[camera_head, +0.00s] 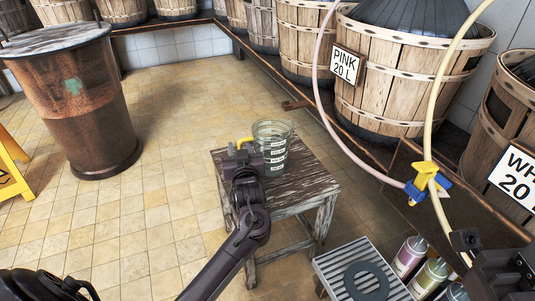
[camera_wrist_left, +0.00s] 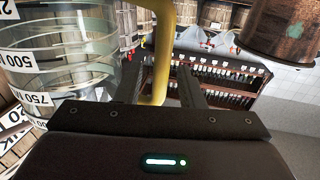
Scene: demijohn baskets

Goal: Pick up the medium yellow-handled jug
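The clear measuring jug (camera_head: 274,148) with white volume labels and a yellow handle (camera_head: 245,140) stands upright on a small worn wooden stool (camera_head: 305,182). My left gripper (camera_head: 239,150) is at the handle side of the jug. In the left wrist view the yellow handle (camera_wrist_left: 162,55) runs between my two spread fingers (camera_wrist_left: 160,88), with gaps beside it. The jug's wall (camera_wrist_left: 75,60) fills the left of that view, labelled 250, 500 and 750. My right gripper (camera_head: 492,268) shows only partly at the lower right; its fingers are unclear.
A rusty drum (camera_head: 80,110) stands at the left. Wooden tubs (camera_head: 400,85) line the back and right, one labelled PINK 20 L. Pink and cream hoses (camera_head: 432,100) hang at the right. A slatted grate (camera_head: 350,265) and bottles (camera_head: 410,256) are at the lower right. Tiled floor at left-centre is clear.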

